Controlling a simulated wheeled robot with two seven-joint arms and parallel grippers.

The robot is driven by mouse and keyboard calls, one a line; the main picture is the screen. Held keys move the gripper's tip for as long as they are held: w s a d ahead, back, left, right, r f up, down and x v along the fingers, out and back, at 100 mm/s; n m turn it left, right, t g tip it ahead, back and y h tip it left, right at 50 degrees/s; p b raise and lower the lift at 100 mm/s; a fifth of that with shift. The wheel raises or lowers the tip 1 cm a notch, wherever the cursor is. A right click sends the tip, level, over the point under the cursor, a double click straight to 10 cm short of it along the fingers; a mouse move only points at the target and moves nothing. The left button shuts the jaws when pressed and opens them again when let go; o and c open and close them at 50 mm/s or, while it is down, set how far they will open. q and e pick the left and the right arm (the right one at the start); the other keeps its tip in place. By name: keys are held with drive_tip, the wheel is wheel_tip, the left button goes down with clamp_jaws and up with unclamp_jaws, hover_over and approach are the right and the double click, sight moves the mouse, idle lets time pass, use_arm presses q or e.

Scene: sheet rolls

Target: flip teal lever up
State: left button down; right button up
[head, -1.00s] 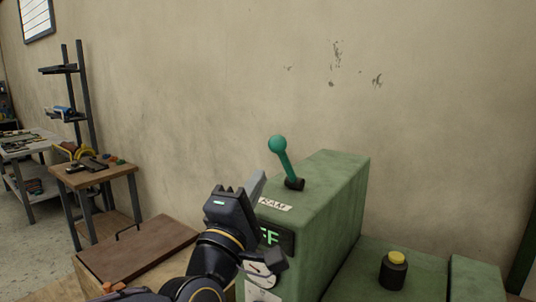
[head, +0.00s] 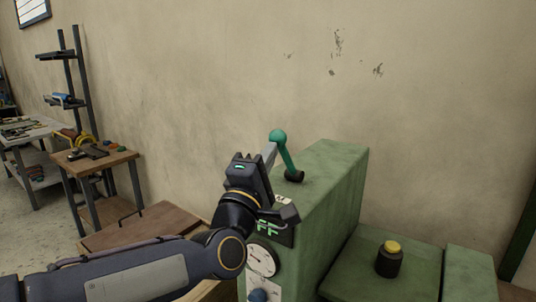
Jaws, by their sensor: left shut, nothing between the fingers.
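The teal lever (head: 286,157) with a round knob on top stands on the top of a green machine box (head: 335,185). It rises from a dark pivot and leans a little to the left. My left gripper (head: 270,152) is shut and empty. Its fingertips are just left of the lever, close below the knob; I cannot tell whether they touch it. My left gripper's body hides part of the box's front and of its label and lit display (head: 268,228). My right gripper is not in view.
A gauge (head: 262,259) and a blue knob (head: 257,295) are on the box's front. A dark jar with a yellow cap (head: 390,260) stands on the lower green surface at right. A brown lid (head: 140,228) lies at lower left. The wall is behind.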

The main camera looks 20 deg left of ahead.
sight(279, 131)
use_arm(q)
drive_tip(key=r+g+p, duration=0.1)
drive_tip(key=p, duration=0.1)
drive_tip(key=w+r+p, duration=0.1)
drive_tip(key=p, duration=0.1)
drive_tip(key=w+d+r+g+p, duration=0.1)
drive_tip(key=p, duration=0.1)
drive_tip(key=shift+w+r+m+g, duration=0.25)
drive_tip(key=shift+r+m+g, duration=0.05)
drive_tip(key=shift+r+m, duration=0.1)
drive_tip(key=d+x, duration=0.1)
drive_tip(key=x, duration=0.9)
drive_tip(key=shift+s+d+r, duration=0.15)
drive_tip(key=shift+d+r, duration=0.15)
drive_tip(key=shift+d, duration=0.05)
